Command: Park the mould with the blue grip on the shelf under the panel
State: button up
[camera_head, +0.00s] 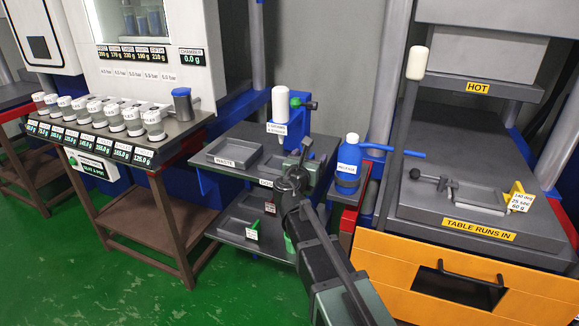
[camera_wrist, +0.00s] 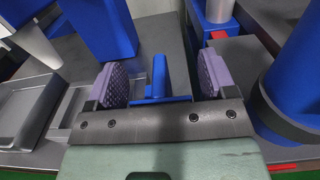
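A blue upright grip (camera_wrist: 160,78) on a flat blue base shows in the wrist view, between my finger pads and apart from both. The mould body under it is hidden by my gripper, so I cannot confirm which mould it belongs to. My gripper (camera_wrist: 162,82) is open, with one purple pad on each side of the grip. In the head view my gripper (camera_head: 294,172) is over the right part of the middle bench and hides what lies beneath. A lower grey shelf (camera_head: 225,228) of that bench holds pieces with red and green grips (camera_head: 288,243).
A blue dispenser stand (camera_head: 300,125) rises behind my gripper; a blue bottle (camera_head: 348,163) stands to the right. A waste tray (camera_head: 233,150) is at the left. A small white panel (camera_head: 91,164) hangs under the left table, above a brown shelf (camera_head: 145,222). The press table (camera_head: 480,225) is right.

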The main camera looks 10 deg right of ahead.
jog(key=c, duration=1.2)
